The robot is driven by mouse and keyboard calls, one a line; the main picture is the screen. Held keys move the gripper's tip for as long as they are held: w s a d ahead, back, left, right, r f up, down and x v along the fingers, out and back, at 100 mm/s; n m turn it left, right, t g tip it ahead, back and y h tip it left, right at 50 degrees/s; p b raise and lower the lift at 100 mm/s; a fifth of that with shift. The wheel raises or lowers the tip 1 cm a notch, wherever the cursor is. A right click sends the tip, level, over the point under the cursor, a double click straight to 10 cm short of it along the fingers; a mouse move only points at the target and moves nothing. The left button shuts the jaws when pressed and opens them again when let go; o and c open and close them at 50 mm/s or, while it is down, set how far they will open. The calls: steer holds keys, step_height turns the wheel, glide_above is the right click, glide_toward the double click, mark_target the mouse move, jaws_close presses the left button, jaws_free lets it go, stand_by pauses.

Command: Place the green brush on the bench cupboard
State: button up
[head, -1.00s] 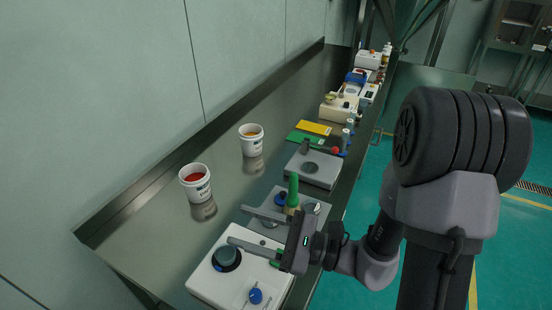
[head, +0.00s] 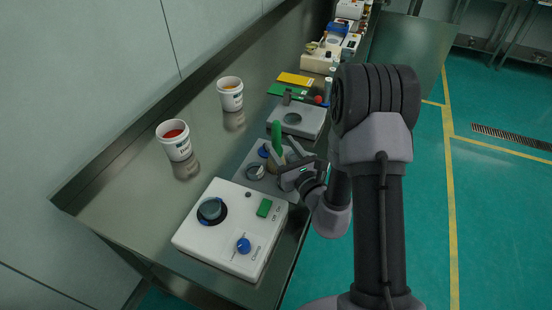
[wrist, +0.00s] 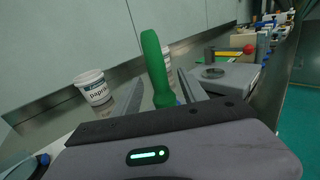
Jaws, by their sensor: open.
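The green brush (head: 276,136) stands upright on a grey plate-like base (head: 248,179) on the steel bench. Its green handle (wrist: 155,66) rises tall in the wrist view, between my two fingers as seen in that picture. My gripper (head: 284,152) is open at the brush, its fingers spread to either side of the handle with gaps visible. The brush's lower end is hidden behind the gripper. I cannot make out which surface is the bench cupboard.
A white control box (head: 230,229) with knobs stands in front of the base. Two white tubs (head: 174,140), (head: 231,94) stand to the left. A grey device (head: 299,120) and more equipment line the bench beyond. Bare steel lies left of the base.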

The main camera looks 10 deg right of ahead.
steer(key=b+x, duration=0.1)
steer(key=x, duration=0.5)
steer(key=shift+w+f, duration=0.15)
steer(key=shift+f, duration=0.15)
steer(key=shift+a, duration=0.1)
jaws_close()
stand_by(0.9)
